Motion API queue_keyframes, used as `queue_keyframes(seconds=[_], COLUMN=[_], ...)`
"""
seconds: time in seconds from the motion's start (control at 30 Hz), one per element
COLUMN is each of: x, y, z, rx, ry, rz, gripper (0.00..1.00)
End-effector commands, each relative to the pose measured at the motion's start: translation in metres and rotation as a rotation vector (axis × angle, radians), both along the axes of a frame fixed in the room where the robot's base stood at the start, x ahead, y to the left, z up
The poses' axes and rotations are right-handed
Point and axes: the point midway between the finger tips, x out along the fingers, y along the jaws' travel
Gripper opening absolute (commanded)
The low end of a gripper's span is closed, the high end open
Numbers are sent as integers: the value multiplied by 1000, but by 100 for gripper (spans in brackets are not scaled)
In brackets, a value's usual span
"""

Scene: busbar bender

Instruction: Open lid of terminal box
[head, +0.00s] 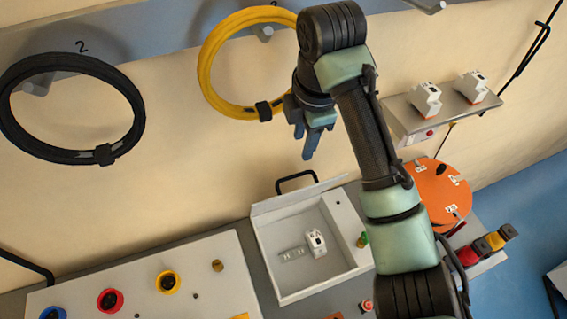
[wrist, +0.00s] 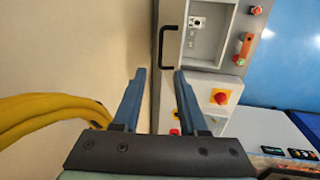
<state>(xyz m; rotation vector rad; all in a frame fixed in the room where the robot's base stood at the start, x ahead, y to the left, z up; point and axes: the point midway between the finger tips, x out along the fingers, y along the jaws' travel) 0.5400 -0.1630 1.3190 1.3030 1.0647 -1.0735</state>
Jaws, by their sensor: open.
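The terminal box (head: 262,250) is a pale grey box below my gripper in the head view. Its inside shows, with a white module (head: 316,242) and a small rail in it. A thin pale panel with a black handle (head: 297,177) stands along its back edge, seemingly the lid raised open. The wrist view shows the open terminal box (wrist: 188,58) near the top, with the black handle (wrist: 165,44) on its left. My gripper (head: 304,146) is open and empty, with blue fingers in the air above the box and apart from it. The wrist view shows the spread fingers (wrist: 160,76).
A yellow cable coil (head: 207,68) hangs on the wall beside my gripper, and a black coil (head: 70,157) hangs farther left. An orange disc (head: 442,190) and a shelf (head: 455,108) with two white modules are at the right. A panel with coloured knobs (head: 215,285) lies left of the box.

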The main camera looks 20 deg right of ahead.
Motion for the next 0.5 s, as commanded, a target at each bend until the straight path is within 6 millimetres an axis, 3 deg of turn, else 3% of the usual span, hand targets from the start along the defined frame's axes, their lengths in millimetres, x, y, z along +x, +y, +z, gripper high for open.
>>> queue_keyframes(seconds=[0.17,0.5], x=[0,10], y=[1,1], z=[-12,-70], rx=[-1,0], ry=[3,8], rz=[35,31], gripper=[42,42])
